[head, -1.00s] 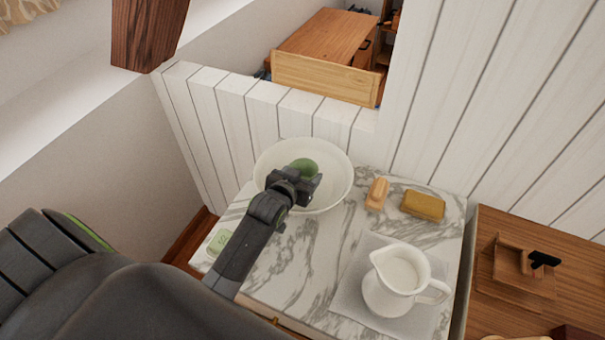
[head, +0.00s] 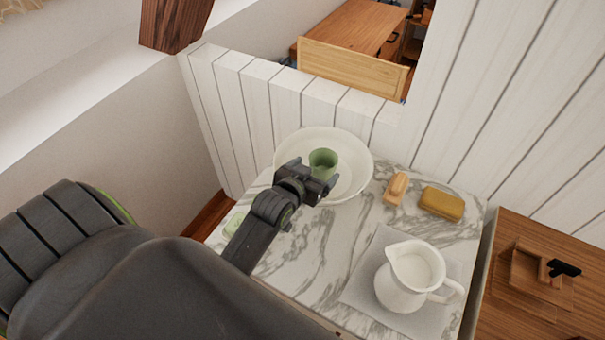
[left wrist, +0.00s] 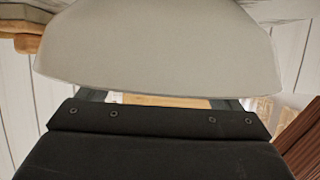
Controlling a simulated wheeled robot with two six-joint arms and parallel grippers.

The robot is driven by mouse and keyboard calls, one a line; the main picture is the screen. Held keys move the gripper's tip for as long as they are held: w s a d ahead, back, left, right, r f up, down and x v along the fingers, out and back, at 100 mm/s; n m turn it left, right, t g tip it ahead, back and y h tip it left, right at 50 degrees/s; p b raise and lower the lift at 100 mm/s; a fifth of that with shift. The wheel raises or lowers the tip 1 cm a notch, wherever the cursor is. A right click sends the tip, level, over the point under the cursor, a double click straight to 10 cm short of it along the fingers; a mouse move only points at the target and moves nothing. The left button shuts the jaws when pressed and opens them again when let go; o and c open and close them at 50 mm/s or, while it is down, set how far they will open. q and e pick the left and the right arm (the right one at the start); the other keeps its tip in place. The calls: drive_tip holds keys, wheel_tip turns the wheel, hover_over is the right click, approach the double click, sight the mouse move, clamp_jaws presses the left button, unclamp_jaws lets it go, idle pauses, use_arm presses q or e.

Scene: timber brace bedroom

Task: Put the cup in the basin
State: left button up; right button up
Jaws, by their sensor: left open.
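The green cup (head: 323,161) is in the white basin (head: 361,178), its open mouth facing up. The basin stands on the marble top against the white plank wall. My left gripper (head: 320,183) is open, at the near side of the basin just in front of the cup; it hides part of the near rim and the cup's lower part. I cannot tell whether it touches the basin. In the left wrist view, the basin's pale outer side (left wrist: 155,45) fills the upper part and the cup is not visible. My right gripper is out of view.
A white jug (head: 403,278) stands on a grey cloth (head: 362,291) at the right front. A wooden brush (head: 396,188) and a yellow-brown block (head: 442,204) lie right of the basin. A pale green soap-like piece (head: 233,222) is at the left edge. A wooden surface (head: 500,300) adjoins at right.

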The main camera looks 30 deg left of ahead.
use_arm(q)
drive_tip(key=v, duration=0.7)
idle(0.5)
